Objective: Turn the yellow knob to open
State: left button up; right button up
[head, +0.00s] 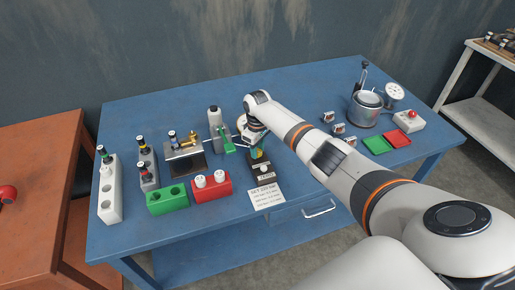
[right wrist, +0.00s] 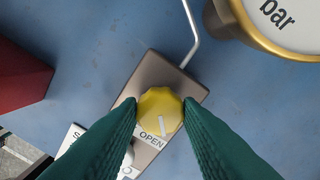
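The yellow knob (right wrist: 159,108) sits on a brown-grey block (right wrist: 150,66) in the right wrist view. Its white line points down, beside the word OPEN on the label (right wrist: 153,140). My right gripper (right wrist: 159,104) has one green fingertip at each side of the knob, and both appear to touch its edges. In the head view my right gripper (head: 258,151) reaches down over the valve block (head: 260,166) and largely hides the knob. My left gripper is not in view.
A round gauge (right wrist: 285,20) is close at the upper right of the wrist view, with a bent metal pipe (right wrist: 190,35) beside it. A red block (head: 211,188) and a green block (head: 168,201) stand left of the valve. A white card (head: 267,196) lies in front.

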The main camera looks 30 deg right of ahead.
aim_at(258, 151)
jog(key=o, duration=0.4)
notch_tip(258, 151, up, 12)
jog(key=shift+b, duration=0.5)
jog(key=shift+f, duration=0.1)
dwell(0.3)
